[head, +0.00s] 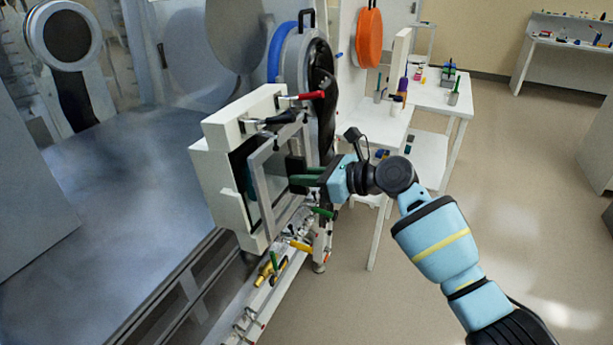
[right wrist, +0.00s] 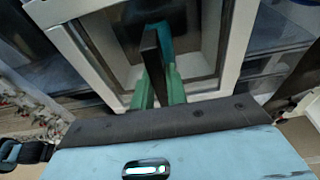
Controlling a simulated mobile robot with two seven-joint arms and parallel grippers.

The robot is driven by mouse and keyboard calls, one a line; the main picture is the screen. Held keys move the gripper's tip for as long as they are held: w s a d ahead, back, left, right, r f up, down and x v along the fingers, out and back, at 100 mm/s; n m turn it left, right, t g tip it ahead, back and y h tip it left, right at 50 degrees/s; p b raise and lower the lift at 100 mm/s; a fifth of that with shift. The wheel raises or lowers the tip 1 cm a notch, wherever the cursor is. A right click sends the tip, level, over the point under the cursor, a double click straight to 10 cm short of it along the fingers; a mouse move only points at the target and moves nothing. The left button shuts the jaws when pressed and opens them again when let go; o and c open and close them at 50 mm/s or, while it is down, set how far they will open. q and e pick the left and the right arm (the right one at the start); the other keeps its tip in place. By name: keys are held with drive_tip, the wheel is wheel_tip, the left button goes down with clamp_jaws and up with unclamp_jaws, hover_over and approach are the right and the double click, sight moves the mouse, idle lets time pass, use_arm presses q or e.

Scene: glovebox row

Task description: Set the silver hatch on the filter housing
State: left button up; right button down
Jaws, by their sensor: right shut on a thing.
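The silver hatch (head: 257,180) is a square grey frame around a darker middle, upright and slightly tilted in the head view. My right gripper (head: 298,178) is shut on its dark handle, which shows between the green fingers in the right wrist view (right wrist: 150,55). The filter housing (head: 221,167) is a white box with a dark opening, just left of and behind the hatch. The hatch overlaps the opening, and I cannot tell whether they touch. My left gripper is not in view.
A clamp with a red handle (head: 304,96) and one with a black handle (head: 283,117) sit at the housing's top. A green-handled one (head: 323,212) and a yellow one (head: 300,246) are below. A white table (head: 430,97) stands behind; the floor at right is clear.

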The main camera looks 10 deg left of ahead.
sight(289, 173)
drive_tip(key=shift+w+a, duration=0.3)
drive_tip(key=shift+a, duration=0.6)
drive_tip(key=shift+w+a, duration=0.25)
drive_tip(key=shift+a, duration=0.6)
idle(1.9)
drive_tip(key=c, duration=1.3)
unclamp_jaws()
drive_tip(key=shift+f, duration=0.25)
drive_tip(key=shift+v, duration=3.95)
